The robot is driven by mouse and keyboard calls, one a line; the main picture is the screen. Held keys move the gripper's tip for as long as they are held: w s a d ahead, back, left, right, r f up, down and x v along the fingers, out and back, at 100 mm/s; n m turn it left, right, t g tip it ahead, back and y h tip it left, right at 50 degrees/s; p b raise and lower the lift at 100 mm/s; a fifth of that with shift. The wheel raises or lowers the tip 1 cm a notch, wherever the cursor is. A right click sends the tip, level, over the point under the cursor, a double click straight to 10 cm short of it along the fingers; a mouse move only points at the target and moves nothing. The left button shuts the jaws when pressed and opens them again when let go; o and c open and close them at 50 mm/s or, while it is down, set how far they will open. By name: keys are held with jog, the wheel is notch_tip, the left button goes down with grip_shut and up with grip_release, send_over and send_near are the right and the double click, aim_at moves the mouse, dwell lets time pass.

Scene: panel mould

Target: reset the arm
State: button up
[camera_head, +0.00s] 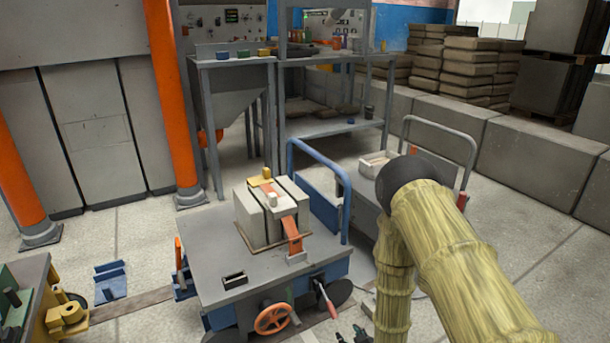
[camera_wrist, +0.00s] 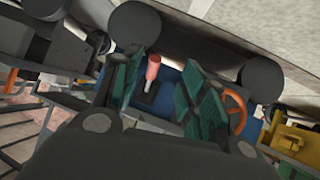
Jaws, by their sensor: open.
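My arm, in a ribbed yellow sleeve, fills the lower right of the head view. Only the dark tips of my gripper (camera_head: 355,336) show there, at the bottom edge, in front of the cart. In the wrist view my gripper (camera_wrist: 162,88) has its two green-padded fingers spread apart with nothing between them touching both. Beyond the fingers, a red-handled lever (camera_wrist: 152,72) and an orange handwheel (camera_wrist: 235,112) of the cart appear. The same lever (camera_head: 327,300) and handwheel (camera_head: 272,319) show on the cart's front in the head view.
The grey cart (camera_head: 205,262) carries a panel mould (camera_head: 262,225). A second cart with a pale tray (camera_head: 377,164) stands behind my arm. A workbench (camera_head: 55,265) is at the lower left. Orange posts (camera_head: 172,95) and concrete blocks (camera_head: 535,150) bound the area.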

jog(key=s+d+f+m+g+h, duration=0.15)
jog(key=s+g, duration=0.25)
jog(key=s, duration=0.9)
jog(key=s+d+m+g, duration=0.2)
jog(key=s+d+g, duration=0.1)
jog(key=s, duration=1)
jog(key=s+d+f+m+g+h, duration=0.15)
jog(key=s+g, duration=0.25)
jog(key=s, duration=0.8)
notch_tip(320, 180, up, 34)
jog(key=p, duration=3.4)
jog(key=shift+s+d, duration=0.15)
jog(key=shift+d, duration=0.2)
